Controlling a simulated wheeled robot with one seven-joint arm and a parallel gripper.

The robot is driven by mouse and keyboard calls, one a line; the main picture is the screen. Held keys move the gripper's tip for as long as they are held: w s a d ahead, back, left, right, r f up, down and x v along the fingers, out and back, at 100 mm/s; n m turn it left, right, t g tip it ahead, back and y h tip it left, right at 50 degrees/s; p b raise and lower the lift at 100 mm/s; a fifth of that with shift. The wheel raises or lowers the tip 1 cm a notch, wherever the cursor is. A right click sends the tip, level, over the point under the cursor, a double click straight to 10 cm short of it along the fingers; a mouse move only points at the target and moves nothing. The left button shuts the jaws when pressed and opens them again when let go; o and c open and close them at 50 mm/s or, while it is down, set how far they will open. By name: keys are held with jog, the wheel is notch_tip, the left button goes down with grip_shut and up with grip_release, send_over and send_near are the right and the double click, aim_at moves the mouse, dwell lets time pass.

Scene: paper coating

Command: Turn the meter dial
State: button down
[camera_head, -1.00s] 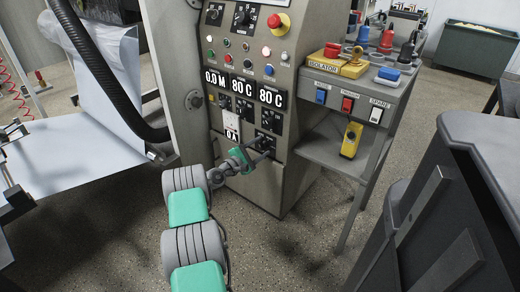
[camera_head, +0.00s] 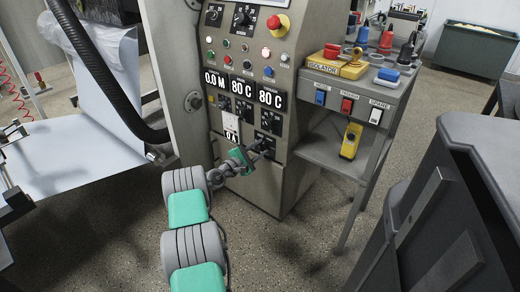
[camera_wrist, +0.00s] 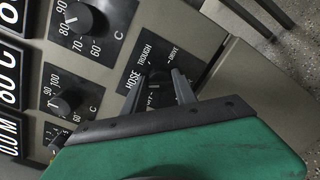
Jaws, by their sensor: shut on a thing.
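The meter dial (camera_wrist: 155,75) is a black knob on a black plate marked HOSE, TROUGH and DRIVE, low on the grey machine panel. My gripper (camera_wrist: 161,84) is shut on this knob, with one finger on each side of it. The fingers and the green hand hide part of the dial, so its pointer is hard to read. In the head view my gripper (camera_head: 263,147) reaches the lower right of the panel.
Two temperature knobs (camera_wrist: 78,18) (camera_wrist: 66,103) are close to the hand. Lit readouts (camera_head: 243,88) sit above. A red emergency button (camera_head: 278,24) is at the panel's top. A grey stand (camera_head: 330,155) with switches is at the right; a dark cabinet (camera_head: 460,200) stands nearer.

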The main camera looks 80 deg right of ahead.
jog(key=shift+a+f+m, duration=0.1)
jog(key=shift+m, duration=0.2)
jog(key=m+b, duration=0.5)
jog(key=m, duration=0.5)
jog(key=shift+m+t, duration=0.3)
jog(key=shift+t, duration=0.1)
jog(key=shift+s+y, duration=0.1)
jog(key=shift+y, duration=0.2)
jog(key=c, duration=1)
grip_release()
jog(key=shift+c, duration=0.2)
jog(key=p+v, duration=0.2)
jog(key=v, duration=0.5)
jog(key=shift+a, duration=0.45)
